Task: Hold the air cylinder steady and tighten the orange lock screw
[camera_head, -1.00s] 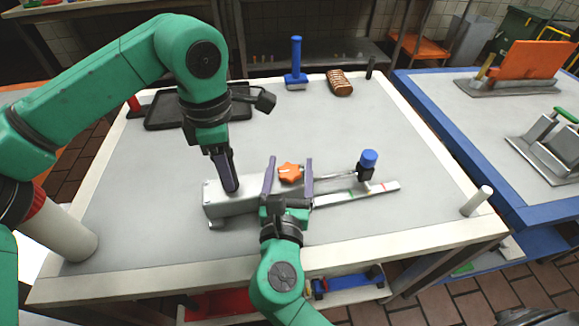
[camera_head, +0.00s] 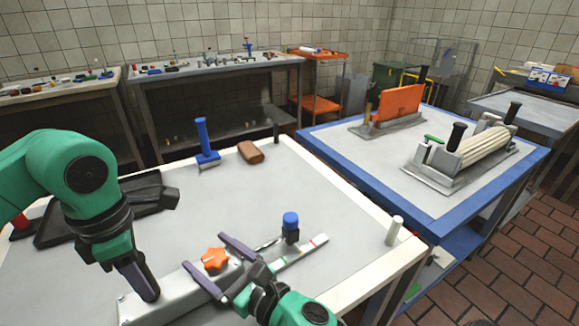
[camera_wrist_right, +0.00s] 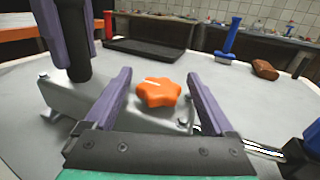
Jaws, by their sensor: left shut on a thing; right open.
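The air cylinder is a grey metal block (camera_head: 178,296) lying on the white-edged table, with a rod and a blue-capped part (camera_head: 291,222) at its right end. The orange lock screw (camera_head: 215,260) is a star-shaped knob on top of the block. My left gripper (camera_head: 147,290) points down and is shut on the cylinder's left part; its fingertips are partly hidden. My right gripper (camera_head: 222,268) is open, with one finger on each side of the orange lock screw. In the right wrist view the screw (camera_wrist_right: 158,92) sits between the purple fingers, with visible gaps on both sides.
A graduated strip (camera_head: 300,253) lies beside the rod. A blue-edged table (camera_head: 350,160) is at the right.

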